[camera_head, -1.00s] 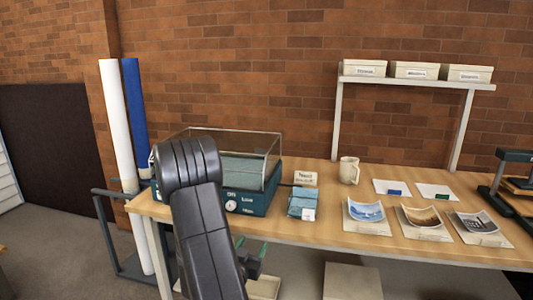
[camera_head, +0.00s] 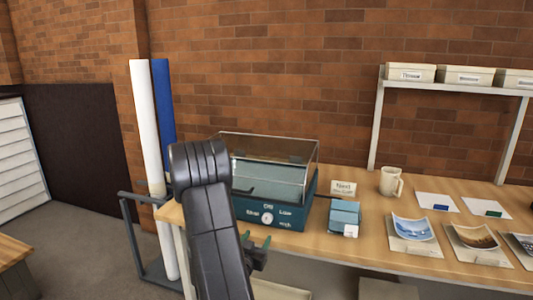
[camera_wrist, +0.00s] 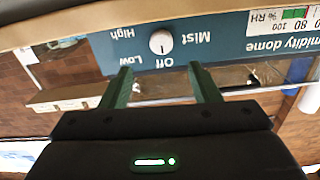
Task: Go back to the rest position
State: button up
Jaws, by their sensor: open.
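My gripper (camera_wrist: 160,88) is open and empty, its two green fingers apart in the wrist view. In the head view my gripper (camera_head: 258,250) shows low in front of the table's front edge, partly hidden by my dark arm. The humidity dome (camera_head: 268,177) has a clear cover over a teal base and stands at the table's left end, partly behind my arm. Its white knob (camera_wrist: 161,41) shows upside down in the wrist view, beyond the fingers, among the labels Off, Low, High and Mist. The pointer appears to be at Off.
The wooden table (camera_head: 370,245) bears a blue stack (camera_head: 344,217), a sign (camera_head: 343,187), a mug (camera_head: 391,181) and curled photographs (camera_head: 413,229). A shelf (camera_head: 455,88) carries white boxes. White (camera_head: 150,140) and blue (camera_head: 163,110) rolls stand left of the table. Floor (camera_head: 80,250) is open at left.

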aim_at(266, 220)
jog(key=shift+n, duration=0.3)
jog(key=x, duration=1)
jog(key=shift+a+f+p, duration=0.1)
jog(key=shift+f+p, duration=0.05)
jog(key=shift+p, duration=0.25)
jog(key=shift+f+n, duration=0.1)
jog(key=shift+n, duration=0.2)
jog(key=shift+s+n+b, duration=0.1)
jog(key=shift+n+b, duration=0.45)
jog(key=shift+n, duration=1.15)
jog(key=shift+r, duration=0.2)
